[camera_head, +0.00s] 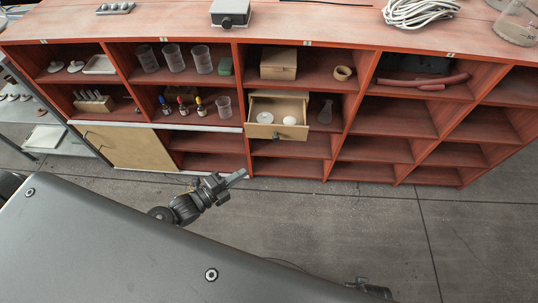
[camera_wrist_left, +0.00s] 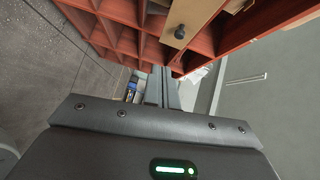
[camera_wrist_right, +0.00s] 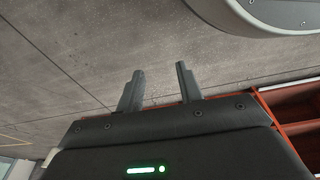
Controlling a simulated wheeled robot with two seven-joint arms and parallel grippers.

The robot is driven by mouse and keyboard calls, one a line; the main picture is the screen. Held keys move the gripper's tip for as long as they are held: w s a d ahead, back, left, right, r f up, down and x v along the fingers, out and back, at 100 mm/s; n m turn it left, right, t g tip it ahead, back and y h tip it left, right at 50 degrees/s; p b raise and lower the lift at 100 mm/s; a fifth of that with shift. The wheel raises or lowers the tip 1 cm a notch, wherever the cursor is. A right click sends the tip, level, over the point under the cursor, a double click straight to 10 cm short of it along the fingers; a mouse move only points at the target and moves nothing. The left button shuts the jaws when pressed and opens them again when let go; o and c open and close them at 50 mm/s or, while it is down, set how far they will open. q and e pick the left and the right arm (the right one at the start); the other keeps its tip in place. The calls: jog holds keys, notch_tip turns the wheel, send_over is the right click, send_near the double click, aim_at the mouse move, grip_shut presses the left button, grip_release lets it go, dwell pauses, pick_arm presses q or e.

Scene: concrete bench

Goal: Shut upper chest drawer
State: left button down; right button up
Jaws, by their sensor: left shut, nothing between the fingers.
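A light wooden drawer (camera_head: 275,130) with a dark knob stands pulled out from a compartment in the middle of the red shelf unit. A white ring-like piece (camera_head: 265,117) and a white round piece (camera_head: 290,120) lie in it. The drawer front with its knob also shows at the top of the left wrist view (camera_wrist_left: 189,20). My left gripper (camera_head: 243,174) is shut and empty, in front of the shelves, below and left of the drawer, apart from it. Its fingers point toward the shelves in the left wrist view (camera_wrist_left: 164,75). My right gripper (camera_wrist_right: 160,78) is open and empty above the floor.
The red shelf unit (camera_head: 395,148) has several compartments with beakers, bottles and a hose (camera_head: 430,82). A wooden box (camera_head: 278,64) sits above the drawer; a flask (camera_head: 325,113) stands to its right. A sliding wooden panel (camera_head: 125,147) covers the lower left. The floor (camera_head: 350,220) in front is clear.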

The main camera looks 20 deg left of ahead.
pick_arm(q)
jog(key=w+d+r+m+h, duration=0.1)
jog(key=w+d, duration=0.5)
jog(key=w, duration=0.6)
jog(key=shift+r+m, duration=0.3)
jog(key=shift+r, duration=0.4)
pick_arm(e)
jog(key=shift+d+r, duration=0.1)
jog(key=shift+d, duration=0.2)
pick_arm(q)
jog(key=shift+w, duration=0.1)
